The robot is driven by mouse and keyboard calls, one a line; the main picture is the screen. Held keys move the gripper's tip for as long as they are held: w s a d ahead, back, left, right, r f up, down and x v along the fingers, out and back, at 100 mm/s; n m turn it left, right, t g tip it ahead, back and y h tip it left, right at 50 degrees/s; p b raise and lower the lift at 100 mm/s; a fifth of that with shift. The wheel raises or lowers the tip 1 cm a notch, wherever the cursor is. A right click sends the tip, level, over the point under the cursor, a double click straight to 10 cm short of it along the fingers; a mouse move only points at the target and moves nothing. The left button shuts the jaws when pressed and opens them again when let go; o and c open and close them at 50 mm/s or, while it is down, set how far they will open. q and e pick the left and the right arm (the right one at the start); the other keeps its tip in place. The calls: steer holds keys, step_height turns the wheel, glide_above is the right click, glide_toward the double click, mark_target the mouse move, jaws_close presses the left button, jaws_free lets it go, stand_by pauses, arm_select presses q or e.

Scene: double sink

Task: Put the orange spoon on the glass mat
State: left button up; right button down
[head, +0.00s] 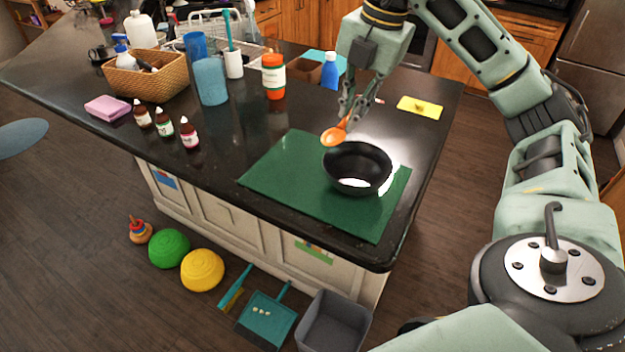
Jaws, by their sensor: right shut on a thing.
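The orange spoon (334,136) is held in my right gripper (350,112), which is shut on it. The spoon's bowl end hangs to the left of the fingers, over or just behind the back edge of the green mat; its exact height is unclear. The flat green mat (285,172), the only large mat in view, lies on the dark counter near its front right corner. A black bowl (357,158) stands on the mat's right half, just in front of the spoon. My left gripper is not in view.
The mat's left half is bare. A yellow sponge (420,107) lies to the right of my gripper. An orange-and-white bottle (273,77), a blue cup (210,81) and several small dropper bottles (188,132) stand to the left. A wicker basket (147,78) is farther left.

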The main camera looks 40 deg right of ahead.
glide_toward(294, 158)
steer(key=shift+s+d+p, duration=0.25)
steer(key=shift+s+d, duration=0.15)
steer(key=shift+d, duration=0.15)
steer(key=shift+s+d+p, duration=0.2)
steer(key=shift+s+d, duration=0.2)
steer(key=shift+d, duration=0.2)
steer(key=shift+w+a+f, duration=0.5)
steer(key=shift+w+a, duration=0.2)
steer(key=shift+w+a+f+p, duration=0.6)
steer(key=shift+w+a+f, duration=0.05)
steer(key=shift+a+f, duration=0.05)
step_height(294, 158, down, 3)
steer(key=shift+d+f+p, duration=0.1)
steer(key=shift+d+p, duration=0.05)
steer(key=shift+p, duration=0.45)
steer(key=shift+f, duration=0.5)
steer(key=c, duration=2.1)
jaws_free()
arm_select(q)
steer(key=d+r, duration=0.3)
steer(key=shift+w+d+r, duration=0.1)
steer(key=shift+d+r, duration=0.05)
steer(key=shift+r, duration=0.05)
